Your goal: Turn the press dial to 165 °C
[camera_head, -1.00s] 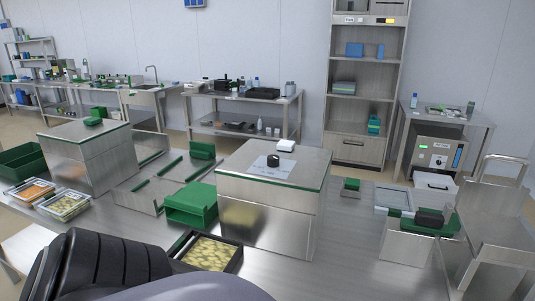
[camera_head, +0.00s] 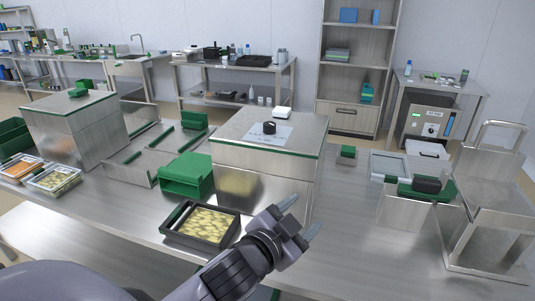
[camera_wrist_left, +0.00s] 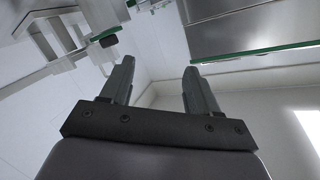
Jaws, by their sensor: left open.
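The press (camera_head: 265,165) is a steel box with a green edge strip, standing in the middle of the table in the head view. On its top a black dial (camera_head: 269,128) sits on a pale scale plate (camera_head: 259,138); its marks are too small to read. My left gripper (camera_head: 300,217) is open and empty, in front of the press and lower than its top, well apart from the dial. In the left wrist view both fingers of the left gripper (camera_wrist_left: 157,85) stand apart with nothing between them. The dial does not show clearly there. My right gripper is not in view.
A black-framed tray of pale food (camera_head: 201,224) lies left of my gripper. A green holder (camera_head: 187,176) stands left of the press. A white block (camera_head: 282,112) sits behind the dial. A steel stand (camera_head: 490,200) is at right. Table right of the press front is fairly clear.

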